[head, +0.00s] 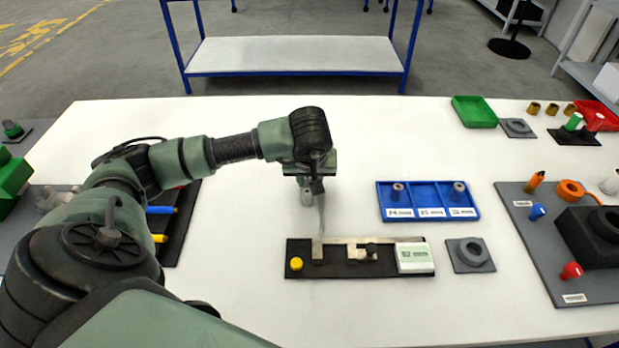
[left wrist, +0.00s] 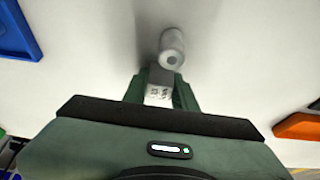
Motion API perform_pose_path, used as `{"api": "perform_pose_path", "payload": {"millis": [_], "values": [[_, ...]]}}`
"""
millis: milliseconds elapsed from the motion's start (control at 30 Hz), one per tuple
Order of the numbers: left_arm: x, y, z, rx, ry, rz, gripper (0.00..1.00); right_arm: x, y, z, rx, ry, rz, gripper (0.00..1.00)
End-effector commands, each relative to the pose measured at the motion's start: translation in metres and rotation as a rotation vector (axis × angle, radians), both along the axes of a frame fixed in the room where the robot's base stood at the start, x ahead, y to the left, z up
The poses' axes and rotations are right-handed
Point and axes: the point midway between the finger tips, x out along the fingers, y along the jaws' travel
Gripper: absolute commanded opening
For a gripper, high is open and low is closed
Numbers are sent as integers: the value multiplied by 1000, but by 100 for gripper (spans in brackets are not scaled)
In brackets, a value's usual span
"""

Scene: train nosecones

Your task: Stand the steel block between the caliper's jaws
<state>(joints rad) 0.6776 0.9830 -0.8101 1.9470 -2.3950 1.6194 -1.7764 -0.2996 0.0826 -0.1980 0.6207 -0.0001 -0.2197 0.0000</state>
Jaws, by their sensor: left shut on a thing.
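My left gripper (head: 312,192) is above the white table, behind the caliper's left end in the head view. It is shut on the steel block (left wrist: 158,88), pale with dark marks, between its fingers in the left wrist view. A grey cylinder with a hole (left wrist: 172,48) shows just beyond the block; I cannot tell whether they are joined. The caliper (head: 340,241) lies on a black base (head: 335,270), its jaws pointing toward the front edge. A gap separates the left jaw from the sliding jaw (head: 361,254). My right gripper is not in view.
A blue tray (head: 427,214) holds two steel pieces in its outer compartments; its middle one looks empty. The caliper base carries a yellow button (head: 296,264) and a white box (head: 412,258). A grey ring fixture (head: 470,255) stands right of it. The table behind the gripper is clear.

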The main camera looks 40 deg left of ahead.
Motion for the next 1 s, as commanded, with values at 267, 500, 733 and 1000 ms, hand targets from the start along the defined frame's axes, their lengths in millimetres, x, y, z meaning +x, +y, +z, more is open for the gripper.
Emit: {"api": "perform_pose_path", "payload": {"millis": [267, 500, 733, 1000], "values": [[0, 0, -3, 0, 0, 0, 49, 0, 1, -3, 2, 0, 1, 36], [0, 0, -2, 0, 0, 0, 49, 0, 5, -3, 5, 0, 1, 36], [-4, -5, 18, -1, -4, -2, 49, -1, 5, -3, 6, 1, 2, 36], [-22, -18, 72, -1, -7, -2, 49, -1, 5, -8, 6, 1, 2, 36]]}}
